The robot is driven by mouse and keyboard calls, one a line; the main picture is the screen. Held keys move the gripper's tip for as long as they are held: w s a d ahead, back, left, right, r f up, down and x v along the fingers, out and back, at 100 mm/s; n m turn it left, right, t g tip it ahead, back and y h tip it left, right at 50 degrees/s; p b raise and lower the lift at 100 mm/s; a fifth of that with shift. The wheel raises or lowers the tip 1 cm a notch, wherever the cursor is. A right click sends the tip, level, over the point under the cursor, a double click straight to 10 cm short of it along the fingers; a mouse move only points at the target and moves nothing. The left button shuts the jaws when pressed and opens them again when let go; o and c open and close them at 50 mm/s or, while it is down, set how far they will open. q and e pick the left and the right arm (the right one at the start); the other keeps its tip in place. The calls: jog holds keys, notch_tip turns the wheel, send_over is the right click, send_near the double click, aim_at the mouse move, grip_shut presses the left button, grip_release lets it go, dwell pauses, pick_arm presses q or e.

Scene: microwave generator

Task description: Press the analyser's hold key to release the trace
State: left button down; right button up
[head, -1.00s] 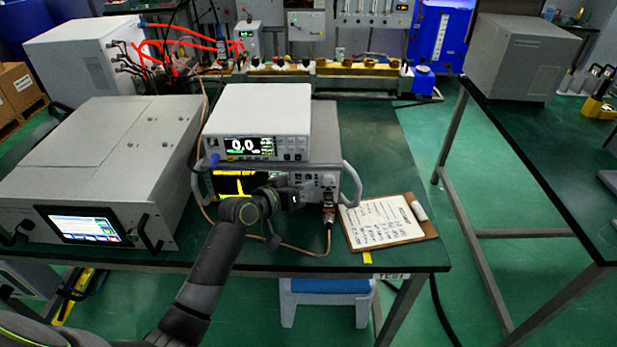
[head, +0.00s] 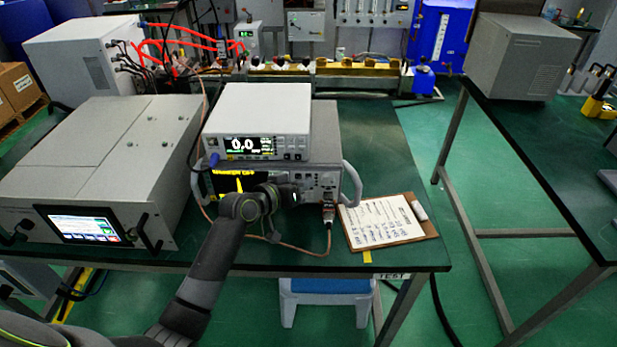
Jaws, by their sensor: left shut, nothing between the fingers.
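The analyser (head: 330,160) is the lower grey instrument with side handles on the bench. Its dark screen (head: 222,184) shows a yellow peak and a yellow band along the top. The keys and knobs (head: 318,181) are to the right of the screen. My left gripper (head: 296,196) is shut and empty in front of the panel, just right of the screen. It hides the screen's lower right and some keys, so the hold key cannot be picked out. I cannot tell whether the fingertips touch the panel. My right gripper is out of view.
A white meter (head: 258,110) reading 0.0 sits on the analyser. A copper-coloured cable (head: 290,247) loops from the connector (head: 328,214) below my wrist. A clipboard (head: 388,222) lies to the right, and a large grey unit with a touchscreen (head: 82,224) stands left.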

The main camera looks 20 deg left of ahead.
pick_arm(q)
jog(key=shift+w+a, duration=0.1)
jog(key=shift+w, duration=0.25)
dwell(0.6)
jog(key=shift+s+r, duration=0.1)
jog(key=shift+s, duration=0.1)
jog(key=shift+s+d+p, duration=0.25)
jog(key=shift+s+p, duration=0.1)
jog(key=shift+s, duration=0.25)
jog(key=s+p, duration=0.1)
jog(key=s, duration=0.1)
jog(key=s+d+p, duration=0.1)
jog(key=s, duration=0.1)
jog(key=shift+s+d, duration=0.2)
jog(key=shift+s, duration=0.2)
dwell(0.8)
